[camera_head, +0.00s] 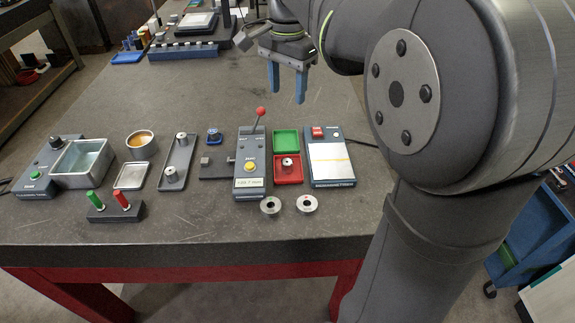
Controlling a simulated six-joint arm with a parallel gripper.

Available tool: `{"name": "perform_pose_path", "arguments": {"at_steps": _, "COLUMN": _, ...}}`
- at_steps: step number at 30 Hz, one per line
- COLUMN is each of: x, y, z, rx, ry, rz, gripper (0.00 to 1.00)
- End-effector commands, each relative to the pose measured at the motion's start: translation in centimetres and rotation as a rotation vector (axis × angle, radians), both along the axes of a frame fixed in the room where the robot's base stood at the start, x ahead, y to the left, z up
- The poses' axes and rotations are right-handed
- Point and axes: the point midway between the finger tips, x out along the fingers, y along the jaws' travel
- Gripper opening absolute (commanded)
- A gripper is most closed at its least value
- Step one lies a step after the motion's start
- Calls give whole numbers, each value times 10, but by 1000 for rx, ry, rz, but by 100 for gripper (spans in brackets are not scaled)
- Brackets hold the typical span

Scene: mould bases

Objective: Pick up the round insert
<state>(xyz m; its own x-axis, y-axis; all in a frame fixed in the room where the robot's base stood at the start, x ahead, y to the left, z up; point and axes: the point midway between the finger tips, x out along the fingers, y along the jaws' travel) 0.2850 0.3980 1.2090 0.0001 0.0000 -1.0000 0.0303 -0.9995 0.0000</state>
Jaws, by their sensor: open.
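My gripper (287,82) has two blue fingers. It is open and empty, pointing down above the far part of the bench. Several round metal parts lie nearer the front, and I cannot tell for sure which is the round insert. Two flanged metal rings, a left one (270,205) and a right one (307,204), lie side by side near the front edge. A small round metal part (287,162) sits in the red tray (291,180). Two more round parts, a near one (171,174) and a far one (182,138), stand on a long grey tray (164,186). My gripper is apart from all of them.
A grey device (249,182) with a red-knobbed lever (261,112) stands left of the red tray. A green tray (286,142) is behind the red one, and a scale-like unit (328,160) to the right. A liquid bath (82,162) stands left. The bench middle is clear.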

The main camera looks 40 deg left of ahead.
Motion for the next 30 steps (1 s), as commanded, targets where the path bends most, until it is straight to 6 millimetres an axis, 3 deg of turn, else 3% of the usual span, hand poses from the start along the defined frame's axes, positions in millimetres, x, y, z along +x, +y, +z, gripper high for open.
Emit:
{"name": "perform_pose_path", "arguments": {"at_steps": 12, "x": 0, "y": -3, "z": -27, "rx": -1, "ry": 0, "rz": -850, "gripper": 52}}
{"name": "perform_pose_path", "arguments": {"at_steps": 18, "x": -1, "y": -5, "z": -38, "rx": 0, "ry": 0, "rz": -1194, "gripper": 52}}
{"name": "perform_pose_path", "arguments": {"at_steps": 26, "x": -1, "y": -6, "z": -47, "rx": -2, "ry": 0, "rz": -1380, "gripper": 52}}
{"name": "perform_pose_path", "arguments": {"at_steps": 30, "x": -1, "y": -6, "z": -67, "rx": -4, "ry": 0, "rz": -1386, "gripper": 52}}
